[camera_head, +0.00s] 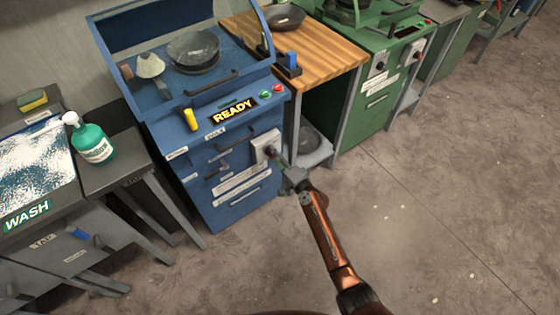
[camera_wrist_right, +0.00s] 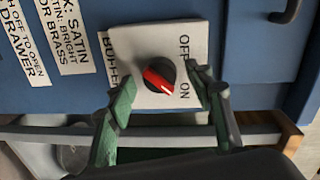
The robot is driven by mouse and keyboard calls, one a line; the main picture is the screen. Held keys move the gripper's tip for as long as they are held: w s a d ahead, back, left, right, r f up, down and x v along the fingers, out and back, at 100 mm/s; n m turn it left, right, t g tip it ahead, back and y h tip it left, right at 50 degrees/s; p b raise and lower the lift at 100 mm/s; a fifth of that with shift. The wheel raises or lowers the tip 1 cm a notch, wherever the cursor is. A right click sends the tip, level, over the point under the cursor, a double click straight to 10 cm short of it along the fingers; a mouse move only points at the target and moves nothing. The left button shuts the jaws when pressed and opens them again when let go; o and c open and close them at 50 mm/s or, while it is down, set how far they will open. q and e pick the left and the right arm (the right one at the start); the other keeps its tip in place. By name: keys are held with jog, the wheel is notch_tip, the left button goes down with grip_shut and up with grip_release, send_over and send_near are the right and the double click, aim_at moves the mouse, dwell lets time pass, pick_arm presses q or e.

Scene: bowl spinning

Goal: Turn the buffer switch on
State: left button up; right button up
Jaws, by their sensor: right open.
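The buffer switch is a round knob (camera_wrist_right: 159,76), red and black, on a pale plate (camera_wrist_right: 150,45) marked OFF and ON. A pale mark shows on the knob's lower right side, towards ON; I cannot tell if it is fully at either position. In the head view the switch plate (camera_head: 264,144) is on the front of the blue cabinet (camera_head: 232,205). My right gripper (camera_head: 280,162) is open in front of it. In the right wrist view its green fingers (camera_wrist_right: 160,82) are on either side of the knob, with no clear contact. My left gripper is out of view.
The blue cabinet has a READY display (camera_head: 234,111), red and green buttons and labelled drawers. A bowl (camera_head: 193,48) sits inside its hood. A wooden bench (camera_head: 325,62) stands to the right, and a wash table with a green bottle (camera_head: 92,143) to the left. The right floor is clear.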

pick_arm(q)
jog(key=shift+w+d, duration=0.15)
pick_arm(e)
jog(key=v, duration=1.1)
jog(key=shift+s+d, duration=0.25)
jog(key=shift+s, duration=0.05)
